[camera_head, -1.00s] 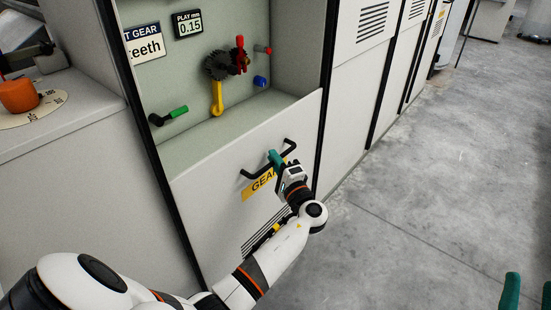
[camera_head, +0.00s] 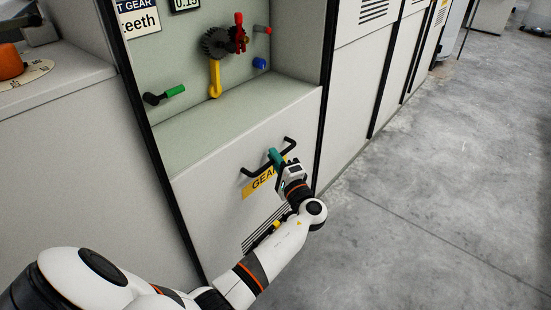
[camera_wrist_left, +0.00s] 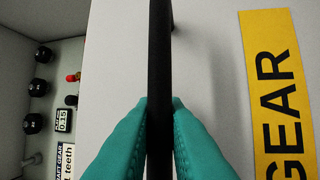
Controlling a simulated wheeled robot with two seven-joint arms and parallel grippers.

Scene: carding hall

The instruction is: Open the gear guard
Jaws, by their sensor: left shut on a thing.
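The gear guard (camera_head: 210,195) is a pale panel on the cabinet front, with vent slots and a yellow GEAR label (camera_head: 252,186), also in the wrist view (camera_wrist_left: 277,90). Its black bar handle (camera_head: 289,143) runs between my fingers in the left wrist view (camera_wrist_left: 160,50). My left gripper (camera_head: 275,158) is shut on this handle, with teal fingers on both sides of the bar (camera_wrist_left: 159,115). Above the guard, the cabinet recess shows a dark gear (camera_head: 214,42), a red lever (camera_head: 239,20) and a yellow lever (camera_head: 215,80). My right gripper is out of view.
A green-handled lever (camera_head: 174,90) and a blue knob (camera_head: 259,63) sit in the recess. A grey counter with an orange knob (camera_head: 10,62) stands at left. More cabinets (camera_head: 350,90) run back to the right. The concrete floor (camera_head: 440,200) at right is clear.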

